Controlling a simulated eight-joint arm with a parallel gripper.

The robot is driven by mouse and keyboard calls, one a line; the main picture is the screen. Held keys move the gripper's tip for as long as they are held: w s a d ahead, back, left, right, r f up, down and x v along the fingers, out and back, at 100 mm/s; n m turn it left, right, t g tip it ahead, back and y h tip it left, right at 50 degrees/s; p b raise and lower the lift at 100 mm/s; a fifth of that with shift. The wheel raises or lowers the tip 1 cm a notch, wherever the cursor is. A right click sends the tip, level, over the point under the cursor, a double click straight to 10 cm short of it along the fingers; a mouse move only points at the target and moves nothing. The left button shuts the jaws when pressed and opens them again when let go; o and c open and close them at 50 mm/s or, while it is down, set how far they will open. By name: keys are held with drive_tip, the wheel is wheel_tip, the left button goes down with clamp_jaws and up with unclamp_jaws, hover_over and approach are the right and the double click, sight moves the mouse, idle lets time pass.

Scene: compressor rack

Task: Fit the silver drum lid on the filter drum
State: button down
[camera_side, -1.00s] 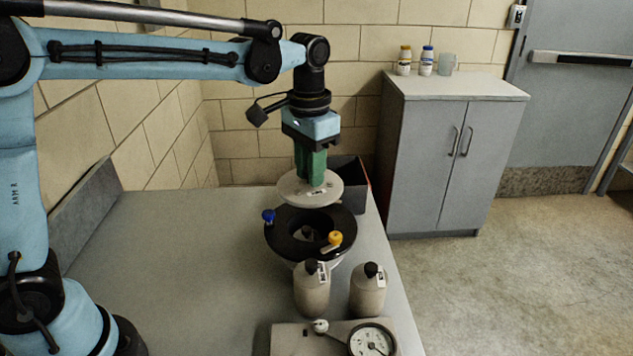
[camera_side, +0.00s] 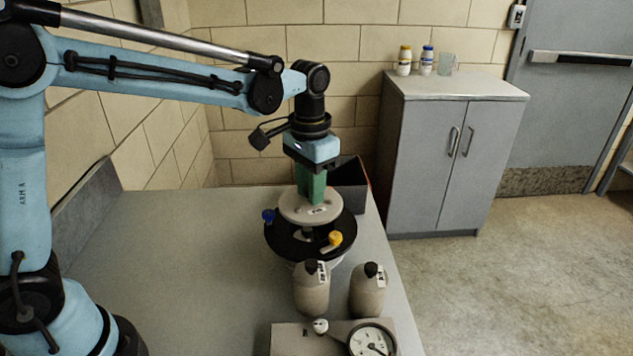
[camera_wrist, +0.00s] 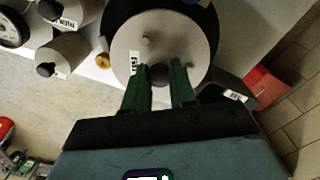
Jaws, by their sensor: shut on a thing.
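The silver drum lid (camera_side: 296,211) is a pale round disc with a label. My gripper (camera_side: 311,199) is shut on its dark central knob, which shows between the green fingers (camera_wrist: 160,84) in the wrist view. The filter drum (camera_side: 284,249) has a wide black rim with a blue knob at left and a yellow knob at front right. The lid looks roughly level and overlaps the far part of the rim, seemingly just above it. The front of the drum's opening still shows. In the wrist view the lid (camera_wrist: 180,35) covers most of the black rim (camera_wrist: 207,17).
Two grey bottles (camera_side: 311,290) (camera_side: 368,293) with black caps stand in front of the drum. A gauge box (camera_side: 290,340) is nearer the camera. A dark bin (camera_side: 349,184) stands behind the drum. The bench (camera_side: 180,260) to the left is clear.

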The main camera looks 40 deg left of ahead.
drive_tip(key=shift+f, duration=0.75)
idle(0.4)
drive_tip(key=shift+f, duration=1.25)
drive_tip(key=shift+f, duration=0.4)
drive_tip(key=shift+c, duration=2.3)
unclamp_jaws()
drive_tip(key=shift+r, duration=0.15)
drive_tip(key=shift+r, duration=3.35)
